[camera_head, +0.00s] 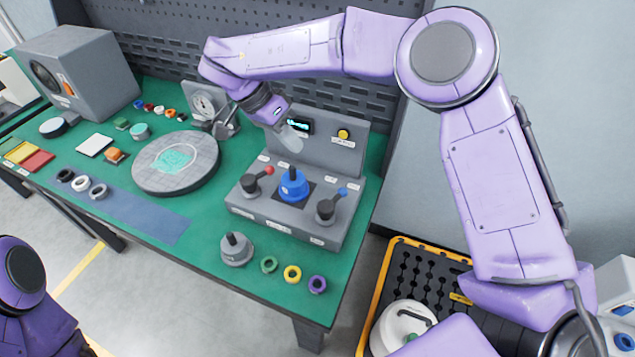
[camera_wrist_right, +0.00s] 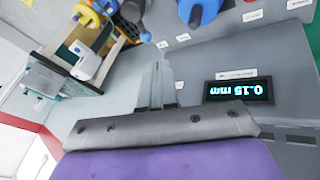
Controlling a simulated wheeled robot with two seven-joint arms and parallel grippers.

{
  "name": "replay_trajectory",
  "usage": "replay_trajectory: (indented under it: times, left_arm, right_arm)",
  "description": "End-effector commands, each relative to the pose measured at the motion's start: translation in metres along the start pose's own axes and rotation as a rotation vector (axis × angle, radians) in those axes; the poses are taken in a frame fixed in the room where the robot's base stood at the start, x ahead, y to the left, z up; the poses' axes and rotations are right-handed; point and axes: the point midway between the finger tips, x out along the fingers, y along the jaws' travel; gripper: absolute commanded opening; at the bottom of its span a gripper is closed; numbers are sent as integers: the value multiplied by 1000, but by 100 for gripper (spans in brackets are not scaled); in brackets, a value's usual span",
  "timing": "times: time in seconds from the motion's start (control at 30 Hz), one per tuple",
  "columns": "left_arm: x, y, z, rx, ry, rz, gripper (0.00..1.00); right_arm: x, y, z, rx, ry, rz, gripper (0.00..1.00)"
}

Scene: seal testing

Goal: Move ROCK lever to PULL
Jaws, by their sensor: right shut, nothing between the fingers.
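A grey control box (camera_head: 280,222) on the green bench carries two dark levers. The left lever (camera_head: 252,184) has a red knob and points up and right. The right lever (camera_head: 328,207) has a blue knob and also points up and right. A blue fixture (camera_head: 294,185) stands between them. The labels are too small to read, so I cannot tell which lever is ROCK. My right gripper (camera_head: 290,143) is shut and empty above the box, in front of its back panel. Its fingers also show in the right wrist view (camera_wrist_right: 158,85). My left gripper is out of view.
The display (camera_wrist_right: 238,89) on the box's back panel reads 0.15 mm. A yellow button (camera_head: 343,134) is beside it. A round grey plate (camera_head: 175,181) lies left of the box. A grey part (camera_head: 236,250) and coloured rings lie in front. A black crate (camera_head: 428,275) stands at right.

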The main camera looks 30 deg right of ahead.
Motion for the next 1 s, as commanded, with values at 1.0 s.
replay_trajectory:
  times: [1.0]
  left_arm:
    - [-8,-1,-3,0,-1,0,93]
  right_arm:
    - [138,19,9,-4,-1,3,0]
